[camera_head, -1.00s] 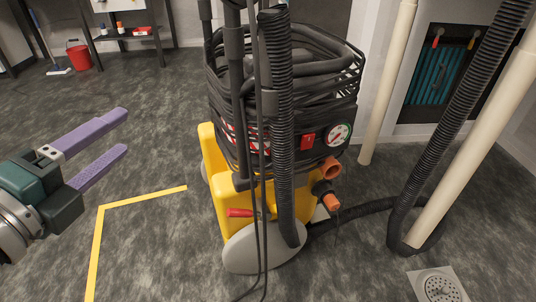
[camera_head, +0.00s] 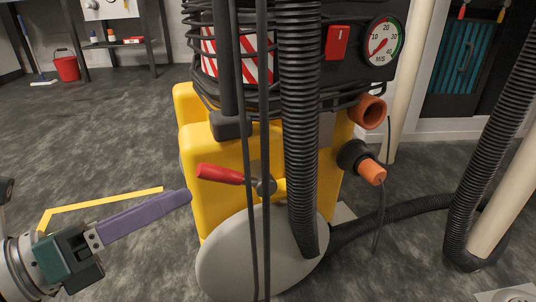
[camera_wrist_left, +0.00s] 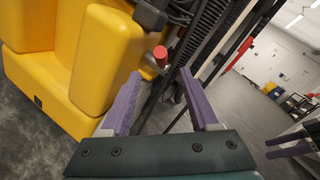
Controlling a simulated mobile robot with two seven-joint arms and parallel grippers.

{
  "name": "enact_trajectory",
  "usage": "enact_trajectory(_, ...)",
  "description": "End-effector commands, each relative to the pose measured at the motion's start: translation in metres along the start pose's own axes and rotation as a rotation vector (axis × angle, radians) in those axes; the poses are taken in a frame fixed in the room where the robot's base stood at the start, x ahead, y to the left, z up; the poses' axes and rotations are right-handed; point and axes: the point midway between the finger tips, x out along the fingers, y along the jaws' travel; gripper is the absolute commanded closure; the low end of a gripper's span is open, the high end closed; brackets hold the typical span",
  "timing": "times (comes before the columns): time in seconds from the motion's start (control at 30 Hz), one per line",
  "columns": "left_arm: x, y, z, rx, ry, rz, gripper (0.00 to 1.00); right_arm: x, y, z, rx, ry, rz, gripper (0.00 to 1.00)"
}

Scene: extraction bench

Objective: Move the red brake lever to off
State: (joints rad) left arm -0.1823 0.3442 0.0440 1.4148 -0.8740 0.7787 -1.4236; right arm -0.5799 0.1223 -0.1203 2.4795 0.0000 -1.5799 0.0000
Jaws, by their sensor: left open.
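The red brake lever (camera_head: 220,174) sticks out to the left from a metal pivot low on the yellow extraction machine (camera_head: 205,150), above its grey wheel (camera_head: 240,255). My left gripper (camera_head: 187,197) is to the left of the lever and a little below it in the head view, with purple fingers that overlap there. In the left wrist view the fingers are open and empty, and the lever's red end (camera_wrist_left: 160,55) shows ahead between their tips, apart from them. Purple finger-like parts (camera_wrist_left: 290,151) at the right edge seem to be my right gripper; its opening is unclear.
A black ribbed hose (camera_head: 300,130) and thin dark cables hang in front of the machine, close to the lever's pivot. Orange-ended ports (camera_head: 370,172) stick out at right. Floor on the left is clear around the yellow tape line (camera_head: 110,200). A red bucket (camera_head: 66,67) stands far back.

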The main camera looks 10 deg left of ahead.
Motion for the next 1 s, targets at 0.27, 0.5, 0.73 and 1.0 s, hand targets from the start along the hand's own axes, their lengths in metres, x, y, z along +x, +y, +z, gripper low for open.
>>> enact_trajectory(0.27, 0.052, 0.001, -0.001, 0.000, -0.005, -0.004, 0.38, 0.020, -0.001, 0.006, 0.000, 0.000, 0.001, 0.24)
enact_trajectory(0.5, 0.085, 0.000, 0.000, -0.003, -0.003, -0.001, 0.38, 0.030, -0.001, 0.010, 0.000, 0.001, 0.001, 0.24)
enact_trajectory(0.73, 0.091, -0.001, 0.001, -0.004, -0.002, 0.001, 0.38, 0.031, -0.001, 0.010, 0.000, 0.001, 0.000, 0.24)
enact_trajectory(1.0, 0.091, -0.001, 0.002, -0.004, -0.002, 0.001, 0.54, 0.031, -0.001, 0.010, 0.001, 0.000, 0.000, 0.24)
